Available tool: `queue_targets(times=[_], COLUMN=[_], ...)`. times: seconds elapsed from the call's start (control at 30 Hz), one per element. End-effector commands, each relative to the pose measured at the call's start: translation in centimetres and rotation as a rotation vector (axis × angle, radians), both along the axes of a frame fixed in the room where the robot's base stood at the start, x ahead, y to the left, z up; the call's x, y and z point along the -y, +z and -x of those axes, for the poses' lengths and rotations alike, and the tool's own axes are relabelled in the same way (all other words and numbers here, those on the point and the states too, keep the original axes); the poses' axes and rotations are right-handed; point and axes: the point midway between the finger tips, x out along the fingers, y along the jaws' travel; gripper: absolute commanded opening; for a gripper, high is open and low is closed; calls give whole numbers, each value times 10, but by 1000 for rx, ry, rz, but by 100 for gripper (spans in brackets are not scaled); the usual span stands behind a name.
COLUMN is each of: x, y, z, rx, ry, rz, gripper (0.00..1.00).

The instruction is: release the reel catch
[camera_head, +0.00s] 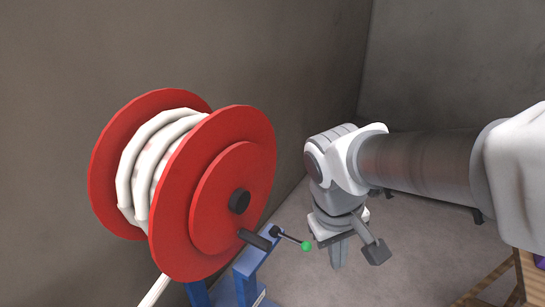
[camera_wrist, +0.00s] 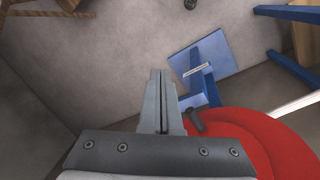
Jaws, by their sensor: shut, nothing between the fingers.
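The reel (camera_head: 215,195) has two red flanges with white hose wound between them, and stands on a blue frame (camera_head: 246,270). A thin dark lever with a green knob (camera_head: 306,246), which looks like the reel catch, sticks out to the right from the top of the frame. My gripper (camera_head: 338,262) points down just right of the knob, and no grip on it shows. In the wrist view its fingers (camera_wrist: 161,92) are shut together and empty. The red flange (camera_wrist: 265,140) shows at lower right there, with the blue frame (camera_wrist: 204,78) beyond the fingers. The green knob is not visible there.
A black crank handle (camera_head: 255,240) juts from the reel close to the lever. A wooden piece of furniture (camera_head: 525,275) stands at lower right. Grey walls stand behind the reel, and open floor (camera_head: 420,265) lies right of my gripper.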

Motion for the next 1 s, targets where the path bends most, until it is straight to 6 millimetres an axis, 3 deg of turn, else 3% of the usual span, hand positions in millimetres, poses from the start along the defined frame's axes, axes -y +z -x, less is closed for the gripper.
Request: queue_targets(times=[0.03,0.4,0.77,1.0], x=[-2,-5,-17,-38], y=[-24,-132,-224,-278], z=[-4,-30,-63,-89], rx=[-54,-327,-458,-455], ry=[33,265,524,712], rz=[44,433,916,1278], gripper=[0,0,0,0])
